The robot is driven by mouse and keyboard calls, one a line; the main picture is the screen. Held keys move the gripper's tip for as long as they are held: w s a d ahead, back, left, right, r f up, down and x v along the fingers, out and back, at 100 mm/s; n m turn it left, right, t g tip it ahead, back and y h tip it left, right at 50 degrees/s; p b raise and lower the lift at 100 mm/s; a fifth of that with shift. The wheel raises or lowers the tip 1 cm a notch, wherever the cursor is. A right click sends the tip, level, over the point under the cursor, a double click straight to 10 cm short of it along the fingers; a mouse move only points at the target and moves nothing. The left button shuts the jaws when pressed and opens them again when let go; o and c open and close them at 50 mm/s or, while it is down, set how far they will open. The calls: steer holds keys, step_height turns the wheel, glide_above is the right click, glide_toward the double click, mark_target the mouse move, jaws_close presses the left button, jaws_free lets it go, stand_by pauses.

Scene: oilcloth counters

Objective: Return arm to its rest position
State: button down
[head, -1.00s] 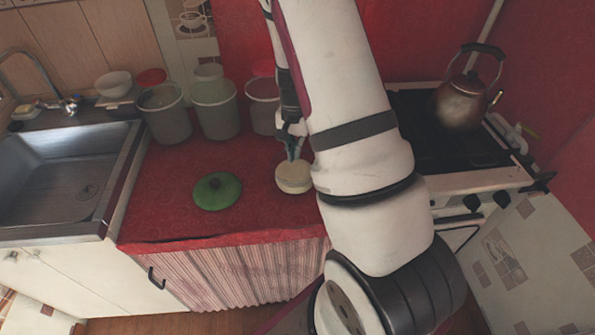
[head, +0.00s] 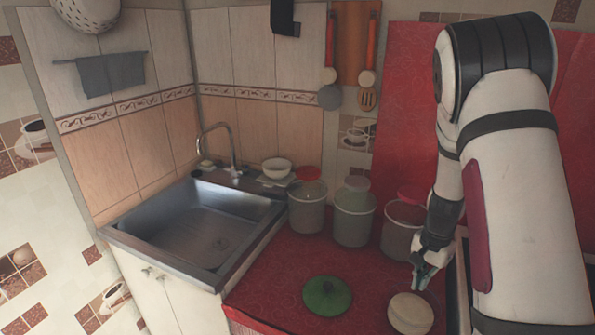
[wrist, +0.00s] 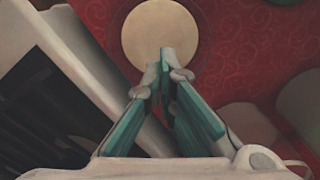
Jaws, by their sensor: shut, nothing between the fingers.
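My gripper (head: 424,280) is at the right in the head view, low over the red counter, with the rest of my arm above it. It is shut and empty. In the wrist view its fingertips (wrist: 166,68) meet in front of a round cream-coloured object (wrist: 158,30). The same round object (head: 410,314) shows in the head view on the counter, just below the fingertips. I cannot tell whether the fingertips touch it.
A green lid (head: 327,296) lies on the red counter (head: 270,280). Several grey canisters (head: 354,218) stand at the back, near my forearm. A metal sink (head: 195,230) is at the left. The stove (wrist: 50,105) is at the left in the wrist view.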

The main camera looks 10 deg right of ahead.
steer(key=s+a+r+n+t+y, duration=0.1)
steer(key=s+a+r+n, duration=0.15)
steer(key=a+r, duration=0.6)
steer(key=s+a+r+n+t, duration=0.2)
steer(key=a+r+n, duration=0.25)
steer(key=r, duration=0.75)
steer(key=s+a+r+n+t, duration=0.1)
steer(key=s+a+r+n, duration=0.2)
steer(key=s, duration=0.5)
steer(key=s+a+r+n+t+h, duration=0.1)
steer(key=s+a+r+n, duration=0.1)
steer(key=s+a+r, duration=0.2)
steer(key=shift+s+a+r+n, duration=0.3)
steer(key=shift+s+r, duration=0.55)
steer(key=shift+s, duration=1.05)
steer(key=shift+d, duration=0.1)
